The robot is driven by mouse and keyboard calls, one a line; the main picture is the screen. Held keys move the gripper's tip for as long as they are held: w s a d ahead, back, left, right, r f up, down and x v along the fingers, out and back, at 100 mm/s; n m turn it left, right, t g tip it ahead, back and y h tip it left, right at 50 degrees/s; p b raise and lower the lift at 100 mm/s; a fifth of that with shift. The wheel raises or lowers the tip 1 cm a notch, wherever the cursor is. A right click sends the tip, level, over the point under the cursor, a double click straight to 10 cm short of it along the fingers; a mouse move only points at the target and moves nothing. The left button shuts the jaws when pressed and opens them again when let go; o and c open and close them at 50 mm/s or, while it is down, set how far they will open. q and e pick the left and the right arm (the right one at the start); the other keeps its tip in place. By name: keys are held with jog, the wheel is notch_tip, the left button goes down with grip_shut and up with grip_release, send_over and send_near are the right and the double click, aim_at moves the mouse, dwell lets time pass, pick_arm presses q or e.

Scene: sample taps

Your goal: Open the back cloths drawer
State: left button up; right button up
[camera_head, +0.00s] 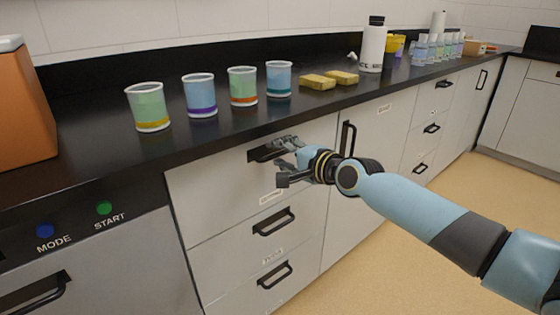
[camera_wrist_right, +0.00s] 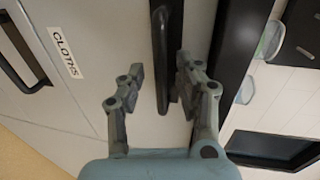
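The cloths drawer (camera_head: 215,185) is the top front of the near drawer unit in the head view, and it looks shut. Its dark bar handle (camera_head: 262,152) is partly covered by my right gripper (camera_head: 286,150). In the right wrist view the fingers of the gripper (camera_wrist_right: 160,75) are apart, one on each side of the handle (camera_wrist_right: 161,35). A gap shows between the left finger and the handle; the right finger is very close, and I cannot tell if it touches. The "CLOTHS" label (camera_wrist_right: 66,52) is readable in the right wrist view. My left gripper is out of view.
Two more drawers with handles (camera_head: 274,221) lie below. A cupboard door handle (camera_head: 347,138) stands just right of the gripper. Several cups (camera_head: 201,95), sponges (camera_head: 318,82) and a white bottle (camera_head: 372,48) stand on the black counter (camera_head: 85,150). The floor (camera_head: 400,215) in front is clear.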

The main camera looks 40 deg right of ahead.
jog(key=shift+w, duration=0.25)
grip_shut()
dwell(0.4)
